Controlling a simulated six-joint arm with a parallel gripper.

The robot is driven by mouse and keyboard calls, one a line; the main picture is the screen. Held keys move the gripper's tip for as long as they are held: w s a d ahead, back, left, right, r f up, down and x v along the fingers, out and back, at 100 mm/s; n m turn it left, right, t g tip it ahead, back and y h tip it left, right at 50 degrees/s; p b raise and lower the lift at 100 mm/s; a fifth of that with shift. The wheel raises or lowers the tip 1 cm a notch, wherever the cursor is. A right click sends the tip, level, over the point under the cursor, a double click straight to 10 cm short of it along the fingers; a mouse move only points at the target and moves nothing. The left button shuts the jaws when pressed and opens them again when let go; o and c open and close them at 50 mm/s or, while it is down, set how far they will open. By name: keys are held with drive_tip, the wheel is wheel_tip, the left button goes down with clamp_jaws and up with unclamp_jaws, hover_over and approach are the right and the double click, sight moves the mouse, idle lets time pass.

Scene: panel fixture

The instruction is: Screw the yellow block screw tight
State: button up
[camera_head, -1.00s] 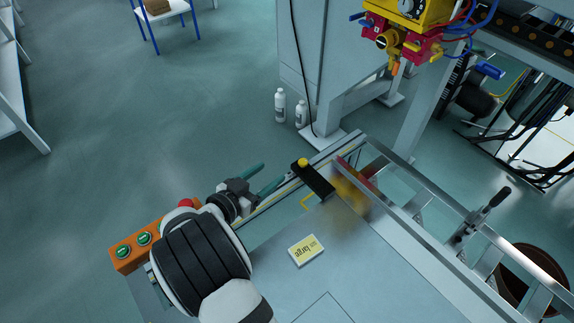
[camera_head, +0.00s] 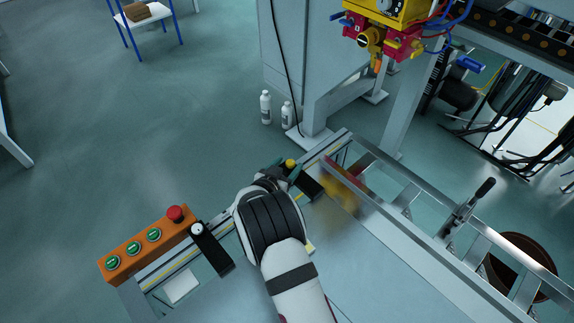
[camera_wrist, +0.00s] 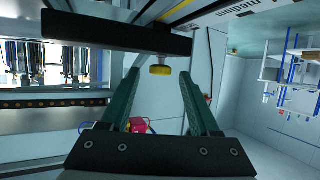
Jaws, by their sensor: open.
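The yellow block screw (camera_head: 290,163) is a small round yellow knob on a black block (camera_head: 311,187) at the fixture's edge in the head view. In the head view my gripper (camera_head: 287,169) is beside the knob, partly hidden by my wrist.
Another black block with a white knob (camera_head: 197,230) stands to the left, near an orange button box (camera_head: 150,244) with a red button (camera_head: 174,213). A red and yellow part (camera_head: 345,180) lies right of the screw's block. The metal plate (camera_head: 365,265) in front is largely clear.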

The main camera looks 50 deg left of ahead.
clamp_jaws()
idle(0.3)
drive_tip(key=m+h, duration=0.1)
drive_tip(key=m+t+h, duration=0.1)
drive_tip(key=m+h, duration=0.1)
drive_tip(key=shift+s+a+h, duration=0.1)
drive_tip(key=shift+a+h, duration=0.2)
drive_tip(key=shift+a, duration=0.1)
drive_tip(key=shift+a+m+h, duration=0.15)
drive_tip(key=shift+m+h, duration=1.35)
drive_tip(key=shift+h, duration=0.1)
unclamp_jaws()
